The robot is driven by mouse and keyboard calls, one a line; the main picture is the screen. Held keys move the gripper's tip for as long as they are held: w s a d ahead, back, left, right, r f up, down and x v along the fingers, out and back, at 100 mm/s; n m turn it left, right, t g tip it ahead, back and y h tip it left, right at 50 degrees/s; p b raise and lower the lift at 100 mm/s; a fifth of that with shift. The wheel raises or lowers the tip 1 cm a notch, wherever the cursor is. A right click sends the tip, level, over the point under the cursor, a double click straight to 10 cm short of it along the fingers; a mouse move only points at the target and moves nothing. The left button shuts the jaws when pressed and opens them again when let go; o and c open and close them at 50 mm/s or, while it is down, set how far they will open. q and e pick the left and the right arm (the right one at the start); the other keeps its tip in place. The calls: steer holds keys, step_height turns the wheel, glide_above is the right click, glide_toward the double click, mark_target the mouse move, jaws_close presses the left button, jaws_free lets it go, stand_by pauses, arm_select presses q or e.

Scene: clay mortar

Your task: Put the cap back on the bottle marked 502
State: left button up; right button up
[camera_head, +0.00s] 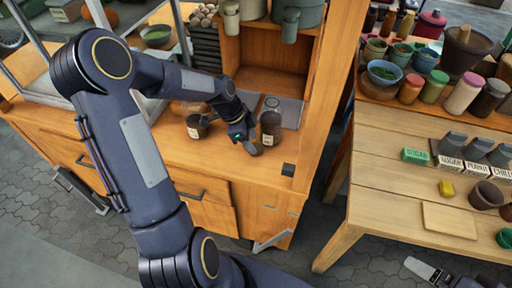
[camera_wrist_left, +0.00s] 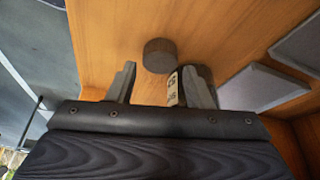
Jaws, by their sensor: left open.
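A small dark round cap (camera_wrist_left: 160,55) lies on the wooden counter in the left wrist view; a grey round piece, likely the same cap (camera_head: 255,149), shows in the head view. My left gripper (camera_head: 241,134) is open and low over the counter, its fingers (camera_wrist_left: 158,88) short of the cap with nothing between them. A dark glass bottle (camera_head: 270,122) stands upright just right of the gripper. A labelled dark jar (camera_head: 197,127) stands to its left. Part of a label (camera_wrist_left: 173,88) shows beside the right finger; its marking is unreadable. My right gripper (camera_head: 424,268) shows partly at the bottom right.
A wooden post and shelf (camera_head: 313,100) rise right of the bottle. Bare counter (camera_head: 225,165) lies in front of the gripper. A second table (camera_head: 385,205) with jars and scoops stands at right, across a gap.

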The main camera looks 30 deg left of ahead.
arm_select(q)
steer(key=shift+x, duration=1.4)
steer(key=shift+a, duration=0.1)
steer(key=c, duration=0.6)
step_height(320, 180, up, 18)
